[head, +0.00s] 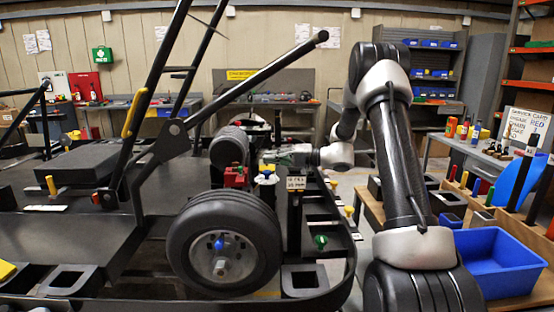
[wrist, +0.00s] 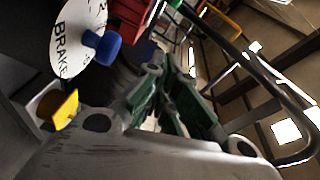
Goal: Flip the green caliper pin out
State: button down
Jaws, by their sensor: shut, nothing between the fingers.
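The red caliper (head: 235,176) sits on the kart above and behind the front wheel. In the wrist view its red body (wrist: 128,12) shows at the top, with a blue knob (wrist: 104,46) beside a white disc marked BRAKE (wrist: 72,38). My gripper (head: 272,158) reaches in from the right at about caliper height, just right of it. In the wrist view my gripper (wrist: 168,78) shows dark green fingers, closed and empty. I cannot make out the green caliper pin apart from these fingers. Whether the fingertips touch anything is unclear.
The kart wheel (head: 224,242) stands in front. A yellow tab (wrist: 64,108) is near at left. A green knob (head: 320,241) lies in a side tray. A blue bin (head: 500,262) is at right.

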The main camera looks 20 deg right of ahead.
aim_at(241, 169)
jog(key=a+f, duration=0.1)
jog(key=a, duration=0.6)
jog(key=shift+s+a, duration=0.1)
